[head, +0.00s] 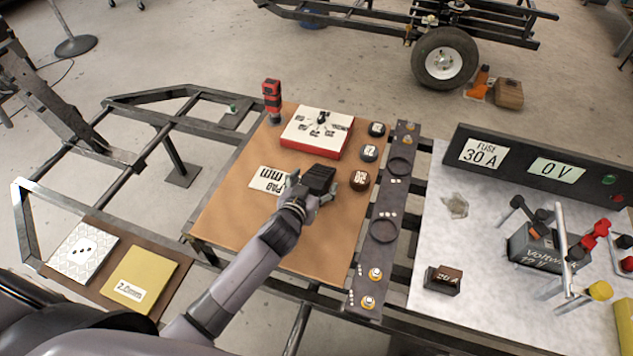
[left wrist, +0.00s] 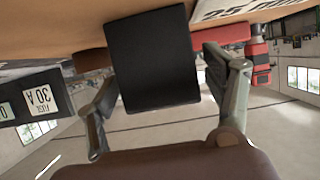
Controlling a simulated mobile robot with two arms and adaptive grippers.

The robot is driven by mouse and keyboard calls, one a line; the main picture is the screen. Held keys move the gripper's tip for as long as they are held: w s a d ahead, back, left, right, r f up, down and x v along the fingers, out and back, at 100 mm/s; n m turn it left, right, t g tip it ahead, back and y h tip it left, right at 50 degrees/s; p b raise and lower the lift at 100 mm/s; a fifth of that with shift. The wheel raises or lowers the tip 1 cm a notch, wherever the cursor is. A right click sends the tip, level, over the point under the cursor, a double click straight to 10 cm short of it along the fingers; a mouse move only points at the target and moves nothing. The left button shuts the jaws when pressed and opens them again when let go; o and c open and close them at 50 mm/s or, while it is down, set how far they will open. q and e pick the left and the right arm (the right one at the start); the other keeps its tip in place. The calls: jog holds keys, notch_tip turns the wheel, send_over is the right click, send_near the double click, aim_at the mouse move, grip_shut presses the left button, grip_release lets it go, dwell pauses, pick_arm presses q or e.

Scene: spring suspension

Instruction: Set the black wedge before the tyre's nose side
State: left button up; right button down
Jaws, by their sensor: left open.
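My left gripper (head: 318,192) reaches over the brown board, with its fingers open on either side of a black block (head: 319,177). In the left wrist view the same block (left wrist: 152,58) sits between the spread fingertips (left wrist: 168,85). I take it for the black wedge, though its slope cannot be made out. The black tyre (head: 425,62) with its white hub stands on the floor at the top right, under a dark chassis frame (head: 370,15). An orange piece (head: 481,80) and a brown block (head: 509,94) lie right of the tyre. My right gripper is out of view.
A red-edged box (head: 318,145), a red tool (head: 271,98), a "PAD" card (head: 268,179) and round weights (head: 360,181) are around the gripper. A perforated dark rail (head: 392,195) borders the board. A pale bench (head: 440,235) with a battery (head: 535,247) stands right. Floor is clear left of the tyre.

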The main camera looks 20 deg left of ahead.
pick_arm(q)
jog(key=x, duration=0.2)
jog(key=shift+w+f, duration=0.2)
jog(key=shift+w, duration=0.15)
jog(key=shift+c, duration=0.4)
jog(key=c, duration=1.5)
jog(key=shift+r, duration=0.1)
jog(key=shift+c, duration=1)
jog(key=shift+r, duration=0.1)
